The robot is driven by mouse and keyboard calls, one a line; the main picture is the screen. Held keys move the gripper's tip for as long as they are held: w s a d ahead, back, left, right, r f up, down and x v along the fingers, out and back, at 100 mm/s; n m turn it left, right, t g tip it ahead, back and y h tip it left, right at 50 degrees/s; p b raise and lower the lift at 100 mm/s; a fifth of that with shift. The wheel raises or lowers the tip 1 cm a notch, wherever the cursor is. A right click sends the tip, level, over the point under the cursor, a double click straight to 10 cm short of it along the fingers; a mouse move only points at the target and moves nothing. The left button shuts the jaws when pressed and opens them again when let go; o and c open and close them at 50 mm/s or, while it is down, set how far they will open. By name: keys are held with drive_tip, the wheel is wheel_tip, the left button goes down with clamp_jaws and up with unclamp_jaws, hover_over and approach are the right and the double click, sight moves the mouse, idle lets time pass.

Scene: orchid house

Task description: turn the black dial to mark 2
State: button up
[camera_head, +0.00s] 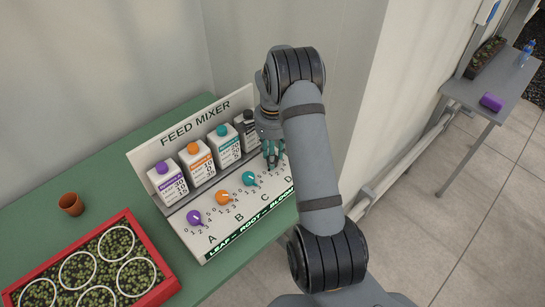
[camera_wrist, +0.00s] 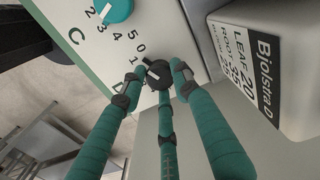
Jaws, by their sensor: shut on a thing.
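The feed mixer panel (camera_head: 222,247) stands on a green bench, with dials lettered A to D. The black dial (camera_wrist: 158,76) is at the D end, in the wrist view; in the head view my fingers hide it. A short white pointer line shows on its face, towards the 0 and 1 marks; its exact reading is hard to tell, and some marks are covered. My gripper (camera_head: 272,155) has teal fingers, also in the wrist view (camera_wrist: 160,78). They are shut around the black dial.
Purple (camera_head: 194,217), orange (camera_head: 223,198) and teal (camera_head: 249,178) dials sit left of D. Labelled bottles (camera_head: 198,162) stand behind the dials; the Biolstra D bottle (camera_wrist: 285,70) is close beside my fingers. A red tray (camera_head: 150,242) and a brown pot (camera_head: 71,204) are at left.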

drive_tip(key=n+b, duration=0.1)
drive_tip(key=n, duration=0.3)
drive_tip(key=shift+f+n+b, duration=0.1)
drive_tip(key=shift+n+b, duration=0.2)
drive_tip(key=shift+b, duration=0.1)
drive_tip(key=n+b, duration=0.1)
drive_tip(key=n, duration=0.4)
drive_tip(key=shift+n, duration=0.3)
drive_tip(key=o, duration=1.2)
wheel_tip(320, 180, up, 12)
drive_tip(key=shift+r, duration=0.1)
